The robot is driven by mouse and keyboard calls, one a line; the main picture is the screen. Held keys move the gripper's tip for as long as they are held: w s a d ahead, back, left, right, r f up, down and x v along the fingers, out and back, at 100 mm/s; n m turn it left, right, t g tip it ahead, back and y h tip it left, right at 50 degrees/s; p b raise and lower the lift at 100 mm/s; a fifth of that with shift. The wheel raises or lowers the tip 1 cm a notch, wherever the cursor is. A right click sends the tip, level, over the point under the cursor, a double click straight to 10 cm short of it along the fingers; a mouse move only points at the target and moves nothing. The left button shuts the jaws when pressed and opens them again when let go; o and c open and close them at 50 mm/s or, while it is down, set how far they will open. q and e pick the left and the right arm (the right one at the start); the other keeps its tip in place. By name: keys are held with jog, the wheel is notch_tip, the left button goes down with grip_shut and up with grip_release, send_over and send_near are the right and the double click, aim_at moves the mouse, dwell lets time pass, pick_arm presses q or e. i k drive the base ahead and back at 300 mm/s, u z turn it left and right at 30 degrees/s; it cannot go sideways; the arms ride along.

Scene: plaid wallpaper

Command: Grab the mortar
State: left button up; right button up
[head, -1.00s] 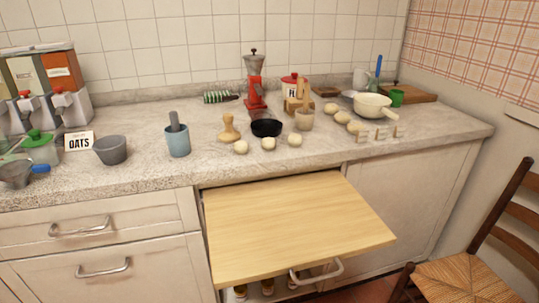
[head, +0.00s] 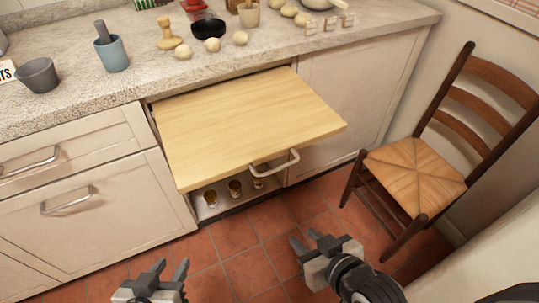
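A blue mortar (head: 113,55) with a grey pestle (head: 102,31) standing in it is on the countertop at the upper left of the head view. A smaller beige cup (head: 248,16) near the top edge may also be a mortar; its upper part is cut off. My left gripper (head: 170,267) is open and empty at the bottom, over the floor, well below the counter. My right gripper (head: 305,240) is open and empty over the floor, in front of the pulled-out board.
A grey bowl (head: 38,76) stands left of the blue mortar. Dough balls and a black bowl (head: 208,28) sit to its right. A chair (head: 415,178) stands at right.

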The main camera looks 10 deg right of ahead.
aim_at(39, 75)
jog(key=k, duration=0.3)
jog(key=u, duration=1.45)
jog(key=i, duration=0.25)
jog(key=z, duration=0.25)
